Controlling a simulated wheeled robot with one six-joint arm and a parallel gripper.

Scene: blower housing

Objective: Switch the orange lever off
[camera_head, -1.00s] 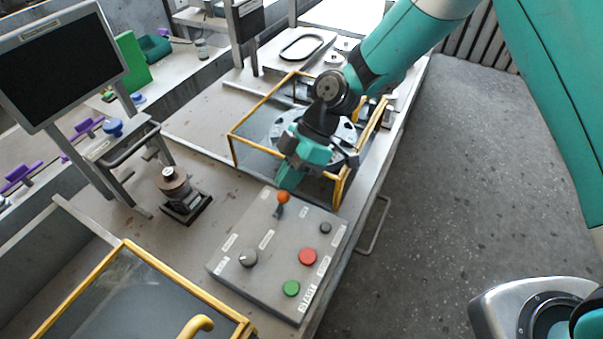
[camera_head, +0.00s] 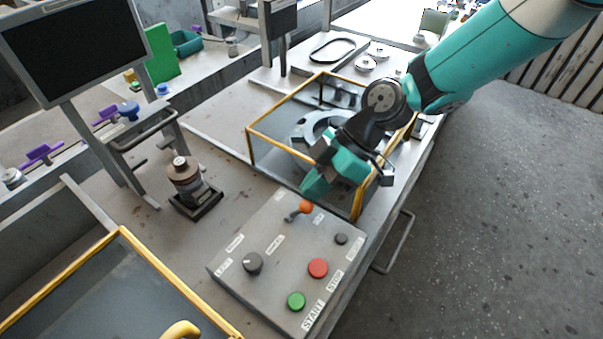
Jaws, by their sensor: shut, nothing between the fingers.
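The orange lever (camera_head: 305,207) stands on the grey control panel (camera_head: 265,235), near its far edge. Its orange ball tip leans to the right and its short stem runs down to the left. My gripper (camera_head: 306,194) is shut and empty, its teal fingertips pointing down just above and beside the ball. In this view I cannot tell whether the fingertips touch it. The panel also carries a dark knob (camera_head: 253,263), a red button (camera_head: 318,268), a green button (camera_head: 296,301) and a small black button (camera_head: 341,239).
A yellow-framed clear box (camera_head: 262,139) stands behind the panel, close to my gripper. A brown cylindrical part (camera_head: 184,170) on a dark base is to the left. A monitor (camera_head: 75,50) stands at the back left. A yellow-edged glass cover (camera_head: 110,295) lies at the front left.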

